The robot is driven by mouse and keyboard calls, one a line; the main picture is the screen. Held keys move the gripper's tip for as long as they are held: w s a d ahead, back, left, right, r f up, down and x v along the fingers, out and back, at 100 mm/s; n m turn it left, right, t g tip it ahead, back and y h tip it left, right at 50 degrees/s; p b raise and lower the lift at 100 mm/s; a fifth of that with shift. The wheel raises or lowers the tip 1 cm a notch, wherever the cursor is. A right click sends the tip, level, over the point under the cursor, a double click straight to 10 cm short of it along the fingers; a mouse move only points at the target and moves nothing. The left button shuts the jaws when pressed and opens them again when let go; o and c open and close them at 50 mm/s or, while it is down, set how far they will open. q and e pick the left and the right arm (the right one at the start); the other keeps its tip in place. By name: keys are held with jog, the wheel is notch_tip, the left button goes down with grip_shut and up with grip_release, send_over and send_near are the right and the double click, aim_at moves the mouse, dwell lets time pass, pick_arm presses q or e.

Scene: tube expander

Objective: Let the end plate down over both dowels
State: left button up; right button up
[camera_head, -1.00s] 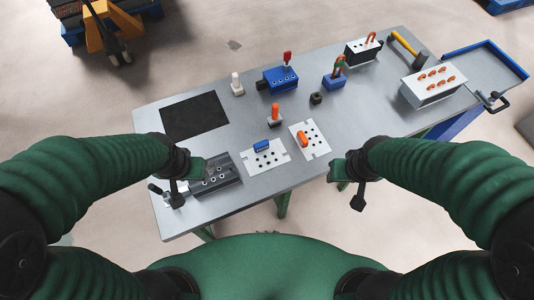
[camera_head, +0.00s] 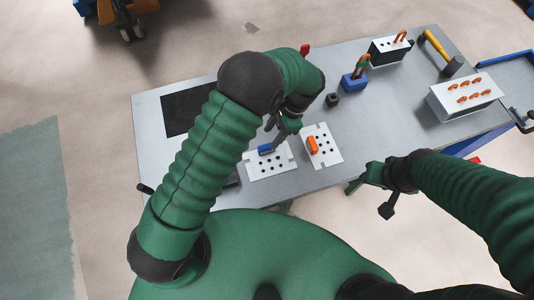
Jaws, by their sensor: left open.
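Two white plates with holes lie on the grey table: one with a blue handle (camera_head: 265,149), one with an orange handle (camera_head: 312,145). I cannot tell which piece is the end plate, and I cannot make out the dowels. My left gripper (camera_head: 282,127) is open above the table, just behind the blue-handled plate.
A dark mat (camera_head: 188,113) lies at the left, partly behind my left arm. The table between is clear.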

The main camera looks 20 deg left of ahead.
aim_at(268, 146)
pick_arm(q)
jog(key=f, duration=0.3)
jog(key=shift+w+a+f, duration=0.1)
jog(key=shift+w+a, duration=0.15)
jog(key=shift+a, duration=0.05)
jog(key=shift+s+d+f, duration=0.1)
jog(key=shift+s+f, duration=0.1)
jog(key=shift+f, duration=0.05)
jog(key=f, duration=0.1)
jog(key=s+f+p, duration=0.1)
jog(key=s+f, duration=0.1)
jog(key=shift+a+f, duration=0.1)
jog(key=shift+a, duration=0.2)
jog(key=shift+a+f, duration=0.2)
jog(key=shift+f, duration=0.05)
jog(key=shift+w+a+f, duration=0.2)
jog(key=shift+w+a, duration=0.05)
jog(key=shift+a, duration=0.2)
jog(key=c, duration=0.5)
jog(key=shift+s+d+r, duration=0.1)
jog(key=shift+d+r, duration=0.05)
jog(key=shift+d, duration=0.1)
jog(key=c, duration=0.5)
jog(key=shift+d, duration=0.2)
grip_shut()
pick_arm(e)
jog(key=shift+w+d+r, duration=0.4)
jog(key=shift+d+r, duration=0.1)
jog(key=shift+d, duration=0.1)
